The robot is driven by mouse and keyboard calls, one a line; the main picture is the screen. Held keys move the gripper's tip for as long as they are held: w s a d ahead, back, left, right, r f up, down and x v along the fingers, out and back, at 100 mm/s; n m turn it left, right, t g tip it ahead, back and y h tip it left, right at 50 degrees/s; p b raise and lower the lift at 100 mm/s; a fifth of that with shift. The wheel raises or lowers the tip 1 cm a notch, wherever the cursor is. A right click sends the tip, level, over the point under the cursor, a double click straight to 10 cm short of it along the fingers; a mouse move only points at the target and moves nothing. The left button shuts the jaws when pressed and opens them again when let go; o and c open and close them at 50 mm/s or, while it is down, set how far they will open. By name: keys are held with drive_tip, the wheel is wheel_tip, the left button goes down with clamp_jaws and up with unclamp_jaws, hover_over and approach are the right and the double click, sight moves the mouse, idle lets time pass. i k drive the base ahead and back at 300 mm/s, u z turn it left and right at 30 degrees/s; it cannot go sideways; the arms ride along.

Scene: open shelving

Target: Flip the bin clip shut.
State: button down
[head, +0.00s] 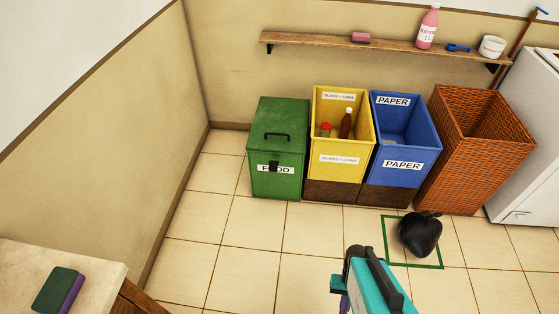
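The green food bin (262,187) stands on the floor left of the yellow bin, with its lid (283,112) down. A black handle (277,135) is on the lid. A small black clip (274,166) is on the bin's front, near the top edge, and covers part of the white FOOD label. It is too small to tell whether the clip is latched. Part of my teal and black arm shows at the bottom middle, well apart from the bin. My gripper's fingertips do not show.
The yellow bin (331,171) holds a bottle and a red-topped jar. The blue paper bin (407,170) and wicker basket (468,160) stand to its right. A black bag (420,235) lies in a green floor square. A counter with a sponge (58,290) is front left. Floor before the green bin is clear.

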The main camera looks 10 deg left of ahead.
sight(274, 165)
drive_tip(key=u, duration=0.7)
drive_tip(key=i, duration=0.9)
drive_tip(key=u, duration=1)
